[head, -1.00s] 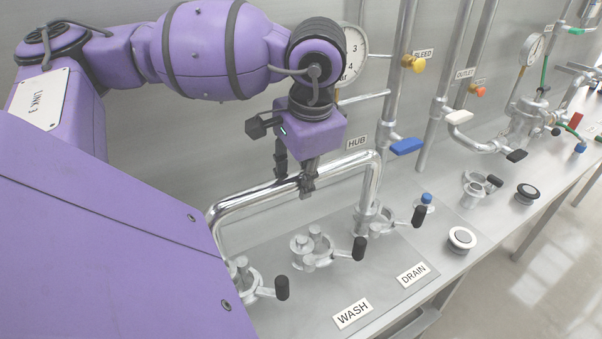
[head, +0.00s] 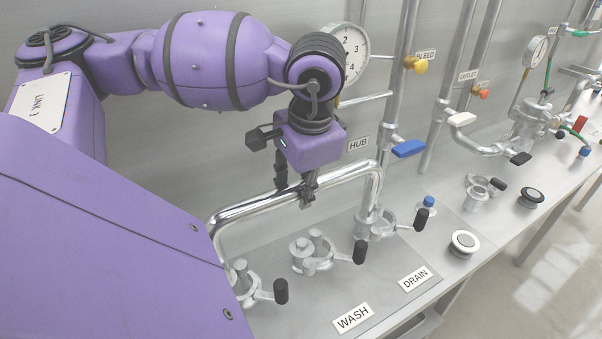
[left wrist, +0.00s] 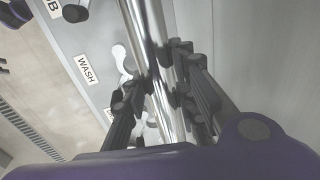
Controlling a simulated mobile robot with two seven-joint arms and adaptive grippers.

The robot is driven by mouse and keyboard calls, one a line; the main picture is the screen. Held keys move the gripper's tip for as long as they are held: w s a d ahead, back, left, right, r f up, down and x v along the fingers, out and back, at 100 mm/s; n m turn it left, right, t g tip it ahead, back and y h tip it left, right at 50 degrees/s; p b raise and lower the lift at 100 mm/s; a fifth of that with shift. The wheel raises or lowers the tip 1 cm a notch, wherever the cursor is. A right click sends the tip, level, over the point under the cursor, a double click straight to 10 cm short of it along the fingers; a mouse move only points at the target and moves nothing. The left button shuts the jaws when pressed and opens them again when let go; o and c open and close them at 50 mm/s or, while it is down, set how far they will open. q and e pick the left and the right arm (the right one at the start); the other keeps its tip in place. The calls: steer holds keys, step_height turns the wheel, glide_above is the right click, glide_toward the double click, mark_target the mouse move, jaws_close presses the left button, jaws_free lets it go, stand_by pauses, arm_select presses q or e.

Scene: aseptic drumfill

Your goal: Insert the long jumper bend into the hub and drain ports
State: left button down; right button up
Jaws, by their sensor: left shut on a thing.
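The long jumper bend (head: 262,203) is a shiny U-shaped steel pipe with its legs pointing down. My left gripper (head: 308,190) is shut on its horizontal span; the left wrist view also shows the fingers (left wrist: 160,98) on both sides of the pipe (left wrist: 150,35). The bend's right leg comes down at the drain port (head: 368,222), behind the DRAIN label (head: 415,278); I cannot tell how deep it sits. Its left leg goes down toward the clamp at the left (head: 243,285), and its lower end is hidden behind my arm. My right gripper is not in view.
The wash port (head: 313,252) with its clamp stands between the legs, with the WASH label (head: 352,317) in front. Black clamp handles stick out toward the front. A loose clamp (head: 478,193) and round caps (head: 464,243) lie at the right. Valve pipes and a gauge (head: 346,52) stand behind.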

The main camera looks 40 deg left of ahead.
arm_select(q)
steer(key=shift+f, duration=0.1)
steer(key=c, duration=1.3)
jaws_free()
steer(key=shift+c, duration=0.2)
steer(key=v, duration=1.2)
